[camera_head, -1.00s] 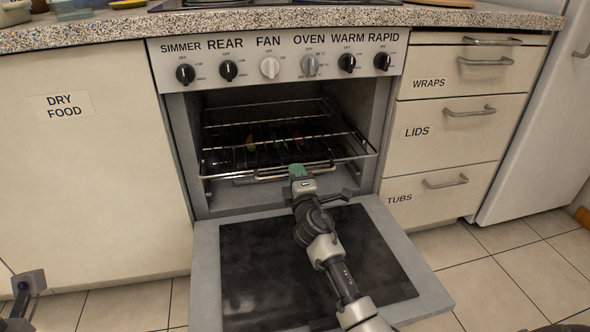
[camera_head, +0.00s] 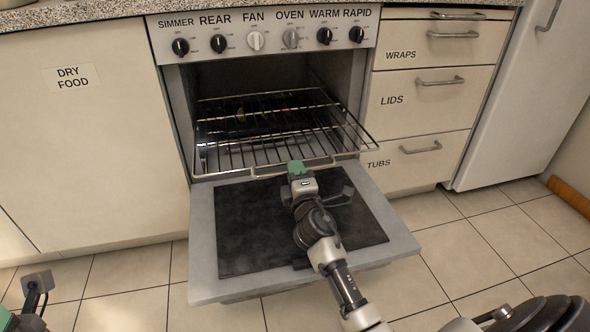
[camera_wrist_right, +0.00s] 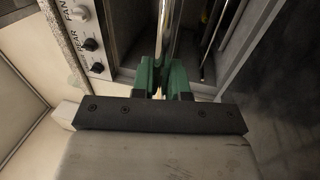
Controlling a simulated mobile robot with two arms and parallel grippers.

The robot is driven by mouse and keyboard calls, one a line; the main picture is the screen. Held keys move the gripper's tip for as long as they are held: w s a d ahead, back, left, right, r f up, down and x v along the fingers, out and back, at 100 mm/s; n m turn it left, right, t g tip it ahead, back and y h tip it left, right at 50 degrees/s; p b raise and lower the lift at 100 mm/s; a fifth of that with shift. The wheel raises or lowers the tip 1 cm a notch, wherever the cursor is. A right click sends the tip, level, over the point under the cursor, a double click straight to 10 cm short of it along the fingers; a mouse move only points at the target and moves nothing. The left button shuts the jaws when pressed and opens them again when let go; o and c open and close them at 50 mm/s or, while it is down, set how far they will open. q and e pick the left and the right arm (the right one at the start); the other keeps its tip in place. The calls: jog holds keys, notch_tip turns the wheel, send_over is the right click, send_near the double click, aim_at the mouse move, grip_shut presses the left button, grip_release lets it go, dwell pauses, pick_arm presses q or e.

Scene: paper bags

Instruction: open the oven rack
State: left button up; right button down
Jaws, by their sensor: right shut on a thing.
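The wire oven rack (camera_head: 270,150) sticks out of the oven (camera_head: 285,75) above the lowered oven door (camera_head: 235,230). My right gripper (camera_head: 296,168) is at the middle of the rack's front edge and is shut on its front bar. In the right wrist view the green fingers of my right gripper (camera_wrist_right: 167,75) close around the metal bar (camera_wrist_right: 167,30). Part of my left arm shows at the lower left corner of the head view; its gripper's fingers cannot be made out.
Small dark and coloured items (camera_head: 262,112) lie at the rear of the rack, too dim to name. Drawers (camera_head: 425,90) stand to the right and a cabinet (camera_head: 90,150) to the left. The tiled floor (camera_head: 450,250) is clear at the front right.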

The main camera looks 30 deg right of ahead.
jog(key=c, duration=1.2)
grip_release()
jog(key=shift+o, duration=0.2)
jog(key=v, duration=1)
jog(key=shift+s, duration=0.35)
jog(key=shift+a+f, duration=0.1)
